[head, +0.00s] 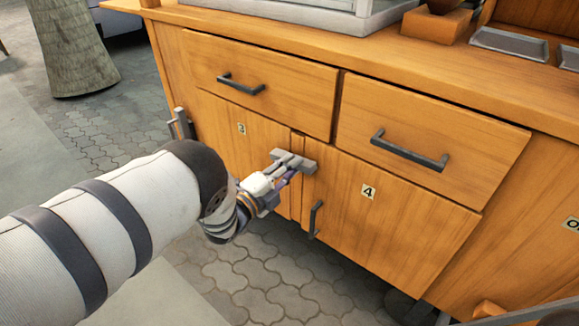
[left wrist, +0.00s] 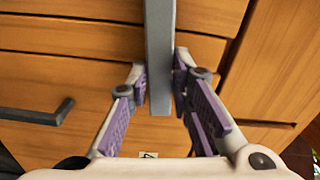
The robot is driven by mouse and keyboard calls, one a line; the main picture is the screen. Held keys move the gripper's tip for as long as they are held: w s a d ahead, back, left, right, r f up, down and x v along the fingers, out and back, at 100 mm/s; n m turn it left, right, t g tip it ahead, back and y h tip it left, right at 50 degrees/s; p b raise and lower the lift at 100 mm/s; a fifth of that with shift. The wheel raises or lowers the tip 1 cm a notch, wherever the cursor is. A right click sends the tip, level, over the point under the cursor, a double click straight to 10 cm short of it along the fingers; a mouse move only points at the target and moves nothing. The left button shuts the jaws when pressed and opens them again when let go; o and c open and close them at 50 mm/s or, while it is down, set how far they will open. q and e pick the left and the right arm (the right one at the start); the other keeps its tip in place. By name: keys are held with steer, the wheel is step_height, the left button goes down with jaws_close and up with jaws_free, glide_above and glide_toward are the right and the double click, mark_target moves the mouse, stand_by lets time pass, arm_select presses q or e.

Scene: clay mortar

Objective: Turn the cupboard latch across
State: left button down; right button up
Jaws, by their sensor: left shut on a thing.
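The grey bar latch (head: 307,168) sits near the top of the seam between cupboard doors 3 (head: 218,125) and 4 (head: 390,215). It lies across the seam in the head view, close to level and slightly tilted. My left gripper (head: 284,168) reaches it from the left and front and is shut on it, hiding part of the bar. In the left wrist view the latch (left wrist: 160,55) is a long grey bar between the two purple-padded fingers (left wrist: 160,78). My right gripper is not in view.
Above are two drawers with dark handles (head: 240,84) (head: 408,150). Door 4 has a dark handle (head: 313,220) just below the latch. Another grey fitting (head: 181,124) stands at the cupboard's left side. The paved floor (head: 260,285) in front is open.

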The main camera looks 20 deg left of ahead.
arm_select(q)
steer(key=shift+f+m, duration=0.15)
steer(key=shift+m, duration=0.45)
steer(key=shift+a+m, duration=0.1)
steer(key=shift+m, duration=0.2)
steer(key=c, duration=1.4)
jaws_free()
steer(key=shift+c, duration=0.2)
steer(key=v, duration=1.2)
